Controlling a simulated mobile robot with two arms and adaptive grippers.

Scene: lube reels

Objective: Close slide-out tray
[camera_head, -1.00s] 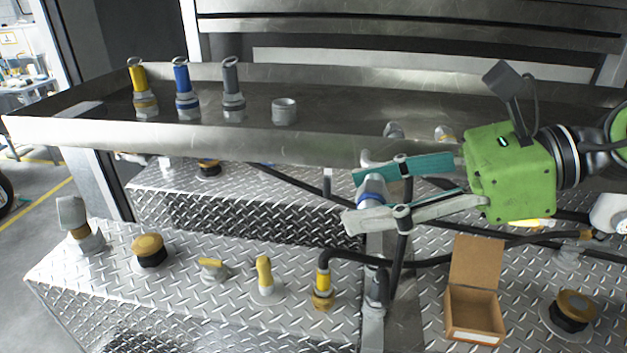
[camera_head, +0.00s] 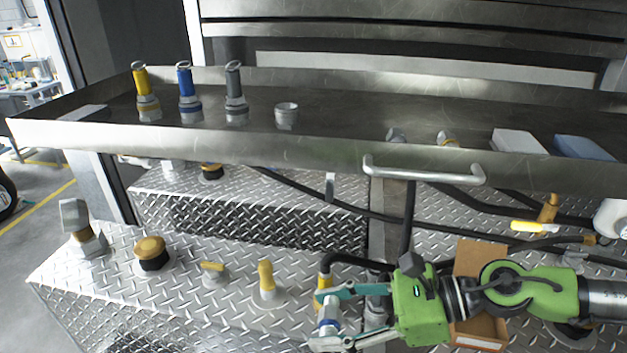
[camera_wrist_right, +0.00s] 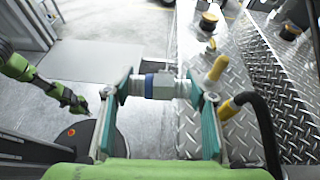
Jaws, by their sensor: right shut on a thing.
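The slide-out tray (camera_head: 250,151) is a wide metal tray standing out across the head view, below the metal panels. Its silver bar handle (camera_head: 425,174) is on the front wall, right of the middle. My right gripper (camera_head: 322,323) is below and left of the handle, away from the tray, over the diamond-plate area. It is shut on a blue and grey fitting (camera_head: 328,328), which the right wrist view shows between its teal finger pads (camera_wrist_right: 160,85). My left gripper (camera_wrist_right: 78,103) shows small at the left of the right wrist view; its jaw state is unclear.
Yellow, blue (camera_head: 187,95) and grey fittings, a grey cup (camera_head: 286,114), a white box (camera_head: 519,141) and a blue box (camera_head: 586,148) are in the tray. Below are diamond plates with yellow-capped fittings (camera_head: 150,251), black hoses and a cardboard box (camera_head: 482,258) partly behind my arm.

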